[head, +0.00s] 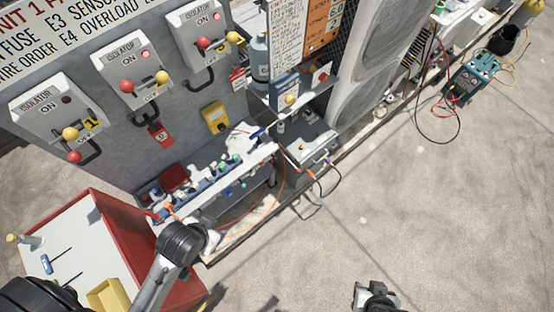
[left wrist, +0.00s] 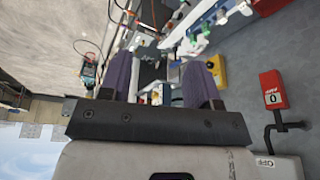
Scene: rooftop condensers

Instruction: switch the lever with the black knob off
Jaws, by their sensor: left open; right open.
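I cannot make out a lever with a black knob in either view. Three grey isolator boxes hang on the panel: left (head: 45,100), middle (head: 130,68) and right (head: 200,38). Each has red and yellow knobs and a dark handle beneath. Each label reads ON. In the left wrist view, my left gripper (left wrist: 160,82) is open, its two purple-grey fingers apart with nothing held between them. My right gripper (head: 376,297) is dark and partly cut off at the head view's bottom edge, over bare floor.
A red-sided cart (head: 125,235) with a white top stands at lower left. A cluttered shelf (head: 215,170) runs below the isolators, near a yellow box (head: 214,117). A teal meter (head: 472,78) with cables lies at upper right.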

